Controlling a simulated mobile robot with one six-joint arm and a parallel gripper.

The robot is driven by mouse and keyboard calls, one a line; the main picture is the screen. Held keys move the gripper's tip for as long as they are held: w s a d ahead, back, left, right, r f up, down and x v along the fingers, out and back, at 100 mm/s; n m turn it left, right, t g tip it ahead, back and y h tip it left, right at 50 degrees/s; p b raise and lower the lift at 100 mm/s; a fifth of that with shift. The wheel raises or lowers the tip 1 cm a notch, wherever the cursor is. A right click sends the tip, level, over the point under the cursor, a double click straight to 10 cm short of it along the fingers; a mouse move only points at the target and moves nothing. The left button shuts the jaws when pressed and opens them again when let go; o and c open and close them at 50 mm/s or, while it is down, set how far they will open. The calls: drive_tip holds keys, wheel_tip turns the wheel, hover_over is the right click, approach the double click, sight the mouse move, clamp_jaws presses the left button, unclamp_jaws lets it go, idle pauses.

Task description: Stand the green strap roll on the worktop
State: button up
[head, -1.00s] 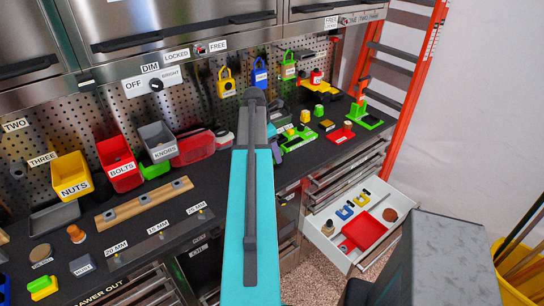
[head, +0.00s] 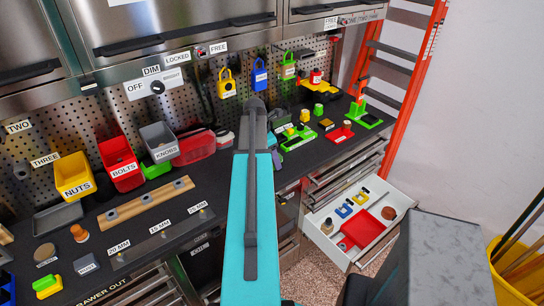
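I cannot pick out a green strap roll with certainty. One small green piece (head: 155,169) lies under the grey KNOBS bin, partly hidden. A green and yellow block (head: 46,288) lies at the front left of the dark worktop (head: 165,212). Other green things stand on the right part of the worktop, among them a green base (head: 368,119) with an upright piece. My teal arm link crosses the middle of the head view, over the worktop. My gripper does not show, so whether it is open or holds anything cannot be seen.
An open drawer (head: 314,238) at right holds a red tray (head: 365,226), small clamps and a brown disc (head: 389,214). Bins (head: 73,177) stand along the pegboard. A wooden rail (head: 146,202) and a hole plate lie on the worktop. An orange ladder (head: 404,105) stands at right.

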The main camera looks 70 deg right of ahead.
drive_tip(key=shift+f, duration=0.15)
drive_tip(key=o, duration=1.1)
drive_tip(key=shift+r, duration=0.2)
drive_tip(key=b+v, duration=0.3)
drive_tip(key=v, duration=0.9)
drive_tip(key=shift+b, duration=0.3)
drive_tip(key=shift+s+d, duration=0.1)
